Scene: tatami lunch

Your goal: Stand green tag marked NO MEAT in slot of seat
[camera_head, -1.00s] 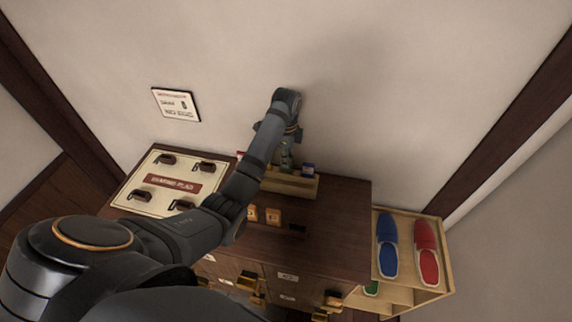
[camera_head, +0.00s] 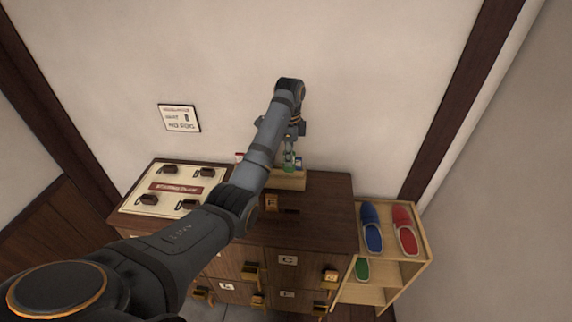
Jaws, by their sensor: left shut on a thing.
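My left gripper (camera_head: 289,150) points down above the wooden tag holder (camera_head: 290,182) at the back of the dark cabinet. It is shut on a small green tag (camera_head: 289,161), just over or at the holder's top; I cannot tell whether the two still touch. The tag's lettering cannot be read. The seating plan board (camera_head: 144,203) lies to the left on the cabinet top, with several dark seat pieces (camera_head: 186,171) on it. Their slots are too small to make out. My right gripper is not in view.
My left arm crosses the cabinet front and hides part of the top. A shoe shelf (camera_head: 420,250) with blue, red and green slippers stands at the right. A framed sign (camera_head: 179,118) hangs on the wall.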

